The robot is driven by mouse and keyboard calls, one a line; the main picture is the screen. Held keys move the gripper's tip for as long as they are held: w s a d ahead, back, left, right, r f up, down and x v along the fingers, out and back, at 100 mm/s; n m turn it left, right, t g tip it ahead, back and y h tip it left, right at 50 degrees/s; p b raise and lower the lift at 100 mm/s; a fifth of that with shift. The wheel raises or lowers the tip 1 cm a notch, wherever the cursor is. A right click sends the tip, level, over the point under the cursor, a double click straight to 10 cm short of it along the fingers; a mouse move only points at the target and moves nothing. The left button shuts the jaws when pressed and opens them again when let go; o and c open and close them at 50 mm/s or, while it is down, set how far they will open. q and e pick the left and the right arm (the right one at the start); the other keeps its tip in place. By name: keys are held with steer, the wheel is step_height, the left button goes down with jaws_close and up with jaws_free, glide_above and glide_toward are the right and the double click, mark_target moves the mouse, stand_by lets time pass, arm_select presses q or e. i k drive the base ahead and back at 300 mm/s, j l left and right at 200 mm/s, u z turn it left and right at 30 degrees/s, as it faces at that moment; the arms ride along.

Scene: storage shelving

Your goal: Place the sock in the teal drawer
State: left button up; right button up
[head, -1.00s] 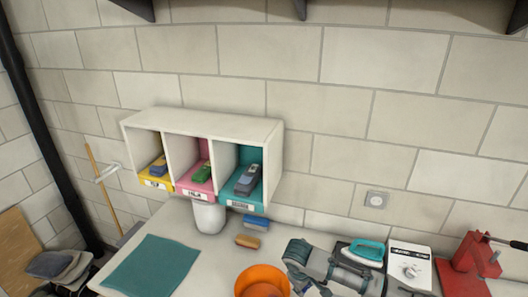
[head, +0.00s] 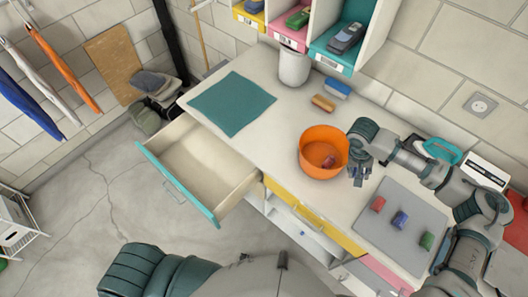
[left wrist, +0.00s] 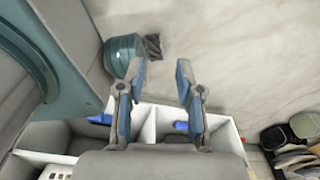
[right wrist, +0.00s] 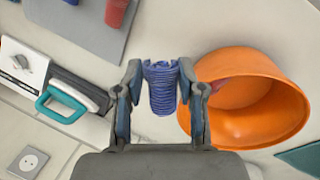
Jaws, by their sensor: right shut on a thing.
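The teal drawer (head: 180,186) stands pulled open at the left of the bench in the head view, and its inside looks empty. My right gripper (head: 360,172) is just right of the orange bowl, above the bench. In the right wrist view my right gripper (right wrist: 156,92) is shut on a blue ribbed sock (right wrist: 161,88), which hangs between the fingertips beside the bowl. In the left wrist view my left gripper (left wrist: 160,88) is open and empty, pointing down above the floor area.
An orange bowl (head: 323,137) holds something reddish. A teal mat (head: 232,103) lies behind the drawer. A grey board (head: 391,200) carries small red, blue and green items. A yellow-fronted drawer (head: 318,217) sits beside the teal one. A white shelf unit (left wrist: 150,128) shows in the left wrist view.

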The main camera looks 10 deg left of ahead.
mark_target(206, 167)
steer(key=j+u, duration=0.1)
steer(key=u, duration=0.8)
steer(key=i+j+u, duration=0.1)
steer(key=u, duration=0.35)
steer(key=i+u, duration=0.1)
steer(key=u, duration=0.35)
